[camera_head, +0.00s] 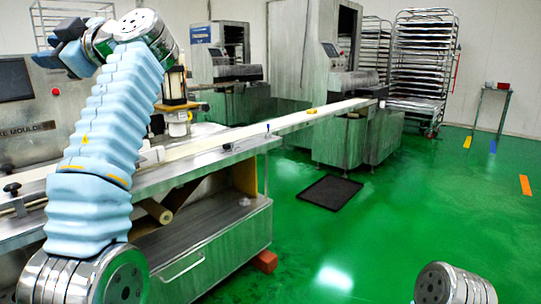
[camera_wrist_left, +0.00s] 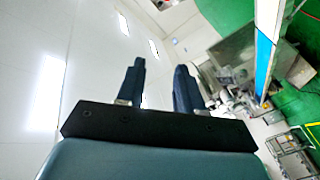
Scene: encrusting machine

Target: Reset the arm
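My left arm (camera_head: 105,130) rises from the bottom left of the head view and bends at the top. My left gripper (camera_head: 55,44) is at the upper left, raised in front of the machine with a dark screen. In the left wrist view my left gripper (camera_wrist_left: 160,66) shows two dark fingers standing apart, with nothing between them. That view looks past the fingers to the white ceiling. A metal joint of my right arm (camera_head: 452,286) shows at the bottom right of the head view. My right gripper is out of view.
A steel machine table (camera_head: 205,230) with a long conveyor belt (camera_head: 215,143) stands beside and behind my left arm. A small yellow item (camera_head: 311,111) lies on the belt. A black mat (camera_head: 330,192) lies on the green floor. The floor at right is mostly clear, before a tray rack (camera_head: 422,60).

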